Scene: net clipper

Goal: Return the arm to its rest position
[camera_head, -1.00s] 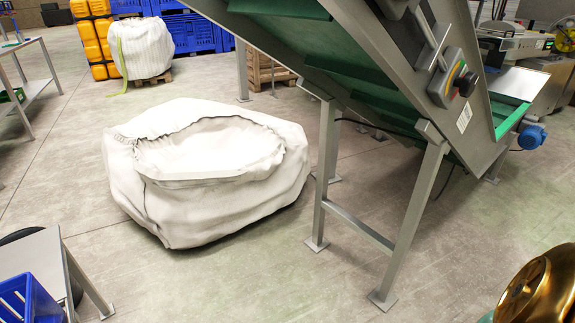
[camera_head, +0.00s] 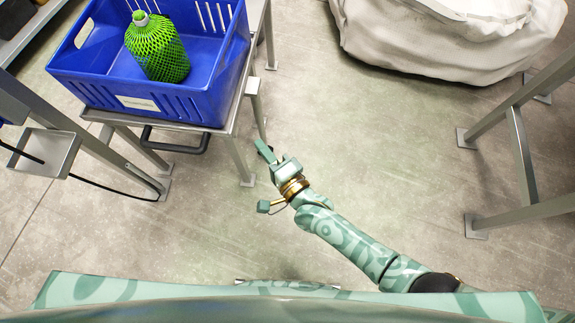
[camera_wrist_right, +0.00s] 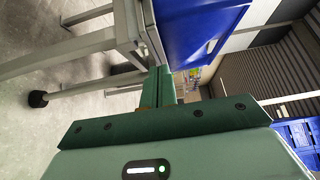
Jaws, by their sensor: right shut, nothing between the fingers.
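My right arm (camera_head: 345,232) reaches out from the lower right of the head view. Its gripper (camera_head: 263,150) is shut and empty, beside the front right corner of the metal table (camera_head: 246,75). In the right wrist view the gripper's two fingers (camera_wrist_right: 166,85) lie together, close to the table's edge and the blue crate (camera_wrist_right: 200,32); I cannot tell whether they touch it. My left arm and left gripper are not in view.
The blue crate (camera_head: 205,98) on the table holds a green netted bundle (camera_head: 158,50). A dark handle (camera_head: 176,143) juts out below the table's front. A white sack (camera_head: 440,45) stands on the floor at the upper right. Metal legs (camera_head: 522,155) stand at right. The floor between is clear.

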